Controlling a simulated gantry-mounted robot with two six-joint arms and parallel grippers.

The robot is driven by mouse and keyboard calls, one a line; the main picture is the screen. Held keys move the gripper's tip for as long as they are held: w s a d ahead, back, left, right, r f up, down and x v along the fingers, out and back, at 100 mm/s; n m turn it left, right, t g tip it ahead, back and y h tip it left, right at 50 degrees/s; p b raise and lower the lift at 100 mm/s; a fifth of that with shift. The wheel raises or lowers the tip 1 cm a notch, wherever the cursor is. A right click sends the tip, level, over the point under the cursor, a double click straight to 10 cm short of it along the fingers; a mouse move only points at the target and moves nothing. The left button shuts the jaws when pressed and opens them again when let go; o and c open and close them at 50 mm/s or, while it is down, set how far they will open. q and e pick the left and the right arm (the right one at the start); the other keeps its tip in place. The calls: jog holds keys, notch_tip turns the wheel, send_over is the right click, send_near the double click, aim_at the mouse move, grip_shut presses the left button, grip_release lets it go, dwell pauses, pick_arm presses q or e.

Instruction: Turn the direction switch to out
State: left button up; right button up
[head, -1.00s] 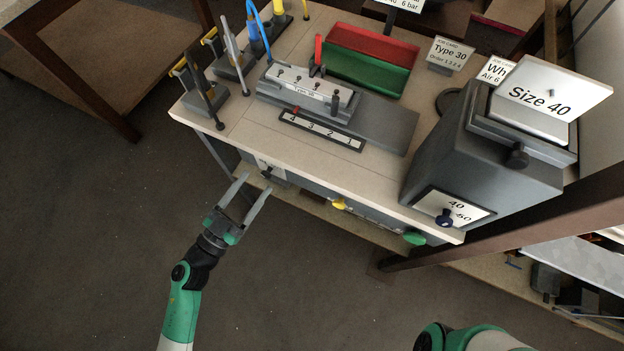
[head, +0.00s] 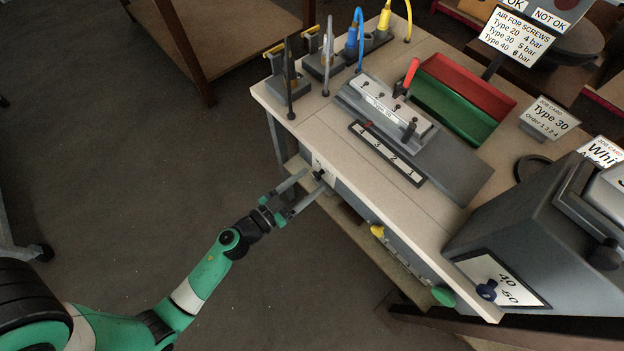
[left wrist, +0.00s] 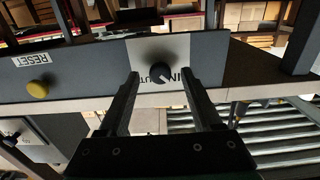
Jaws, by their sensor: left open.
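The direction switch (head: 319,174) is a small dark knob on a pale plate on the front of the workbench, near its left end. A light mark on the knob seems to point down and right, on the IN side. My left gripper (head: 312,181) is open, with its fingers pointing at the switch. In the left wrist view the fingertips (left wrist: 160,75) lie on either side of the knob; contact cannot be told. My right gripper is out of view.
A yellow button (left wrist: 38,89) marked RESET is left of the switch in the left wrist view. A fixture (head: 385,112) and red and green bins (head: 460,105) stand on the bench.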

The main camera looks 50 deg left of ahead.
pick_arm(q)
jog(key=shift+w, duration=0.85)
grip_shut()
